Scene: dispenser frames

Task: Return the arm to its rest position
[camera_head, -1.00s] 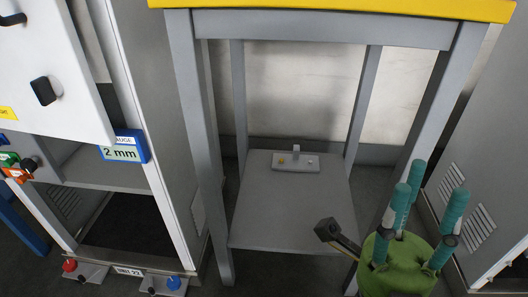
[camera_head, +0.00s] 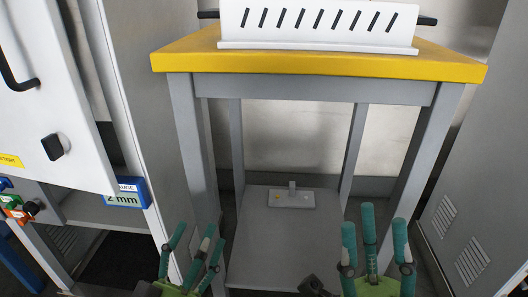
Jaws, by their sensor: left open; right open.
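My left gripper (camera_head: 198,240) is at the bottom of the head view, left of centre, in front of the table's left leg. Its teal fingers point up and stand apart, with nothing between them. My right gripper (camera_head: 372,225) is at the bottom right of centre, in front of the table's lower right side. Its teal fingers also point up, spread and empty. The green bodies of both grippers are cut by the lower edge of the picture. Neither gripper appears to touch anything.
A yellow-topped table (camera_head: 300,66) with grey legs carries a white slotted box (camera_head: 318,28) with dark side handles. A small switch plate (camera_head: 291,199) lies on its low shelf (camera_head: 283,250). A cabinet with a white door (camera_head: 60,100) stands left, a grey vented cabinet (camera_head: 470,200) right.

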